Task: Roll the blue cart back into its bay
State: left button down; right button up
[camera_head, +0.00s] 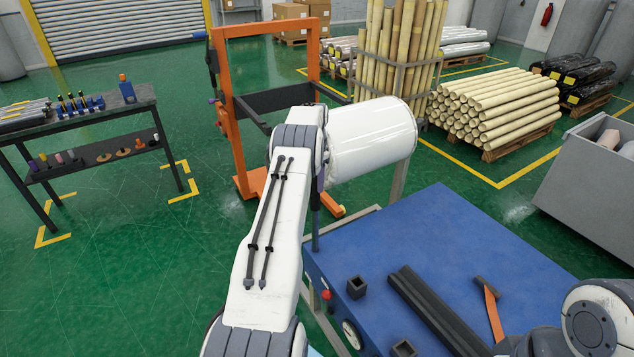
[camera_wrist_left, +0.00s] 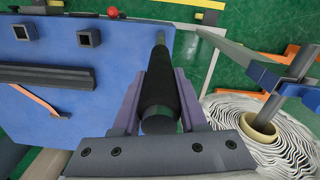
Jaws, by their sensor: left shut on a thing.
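The blue cart (camera_head: 440,235) with a flat blue top stands at the lower right of the head view; its top also shows in the left wrist view (camera_wrist_left: 110,50). A dark upright post (camera_head: 315,230) rises at its near left edge. My left gripper (camera_wrist_left: 170,95) is shut around a black round bar (camera_wrist_left: 160,85) at the cart's edge, seemingly this post. In the head view my left arm hides most of that gripper. My right arm shows at the lower right corner; its gripper is not visible. I cannot tell which floor area is the cart's bay.
A white wrapped roll (camera_head: 375,140) is beside an orange frame (camera_head: 230,110) behind the cart. A dark bench (camera_head: 75,125) stands left, inside yellow corner marks. Stacked tan tubes (camera_head: 500,110) and a grey bin (camera_head: 590,195) are right. Green floor is clear at left.

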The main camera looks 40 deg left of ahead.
pick_arm(q)
jog(key=c, duration=0.8)
grip_release()
jog(key=shift+w+a+r, duration=0.15)
jog(key=shift+a+r, duration=0.1)
jog(key=shift+a, duration=0.1)
jog(key=o, duration=0.4)
jog(key=shift+f, duration=0.15)
jog(key=shift+c, duration=0.2)
jog(key=shift+d, duration=0.1)
notch_tip(320, 180, up, 10)
jog(key=shift+r+b, duration=0.25)
jog(key=shift+b, duration=0.4)
